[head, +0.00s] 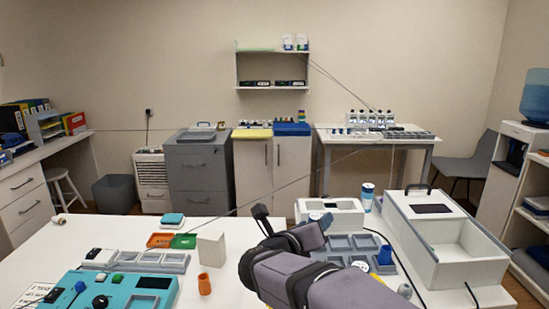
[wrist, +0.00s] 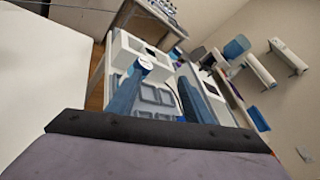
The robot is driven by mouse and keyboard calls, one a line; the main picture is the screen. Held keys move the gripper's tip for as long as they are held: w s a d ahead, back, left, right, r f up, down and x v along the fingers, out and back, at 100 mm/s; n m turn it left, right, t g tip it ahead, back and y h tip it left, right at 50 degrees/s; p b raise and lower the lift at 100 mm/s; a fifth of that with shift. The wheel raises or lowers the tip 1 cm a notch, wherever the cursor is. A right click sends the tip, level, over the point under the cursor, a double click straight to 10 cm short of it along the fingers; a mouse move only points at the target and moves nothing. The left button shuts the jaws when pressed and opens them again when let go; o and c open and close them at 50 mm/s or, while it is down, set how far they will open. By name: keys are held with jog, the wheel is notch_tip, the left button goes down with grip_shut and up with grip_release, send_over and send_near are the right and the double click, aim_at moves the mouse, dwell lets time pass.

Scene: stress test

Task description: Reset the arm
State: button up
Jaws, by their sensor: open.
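My arm shows in the head view as purple-grey links rising from the bottom edge over the white table (head: 233,285). My gripper shows in the wrist view (wrist: 163,76), with two blue-grey fingers apart and nothing held between them. The wrist view is tilted and looks past the fingers toward the grey compartment tray (wrist: 157,98) and a white box-shaped device (wrist: 128,50). In the head view I cannot clearly make out the fingertips.
Near my arm stand a white block (head: 211,248), an orange cup (head: 204,284), a teal control panel (head: 120,291), a white device (head: 330,213), a blue-white can (head: 367,197) and a large open white box (head: 455,262).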

jog(key=s+a+f+n+g+y+p, duration=0.1)
jog(key=s+a+n+g+y+p, duration=0.25)
jog(key=n, duration=0.75)
jog(key=s+a+f+n+t+y+p, duration=0.1)
jog(key=s+n+y+p, duration=0.1)
jog(key=n+y+p, duration=0.6)
jog(key=s+d+f+n+g+h+p, duration=0.1)
jog(key=s+d+f+n+g, duration=0.1)
jog(key=s+n, duration=0.3)
jog(key=s+d+f+n+g+h+p, duration=0.2)
jog(key=s+d+n+g, duration=0.2)
jog(key=s, duration=0.8)
jog(key=s+d+f+n+g+h+p, duration=0.1)
jog(key=s+d+f+n+g, duration=0.2)
jog(key=s+n, duration=0.4)
jog(key=shift+s+d+g, duration=0.45)
jog(key=shift+s+g, duration=0.5)
jog(key=shift+s, duration=0.15)
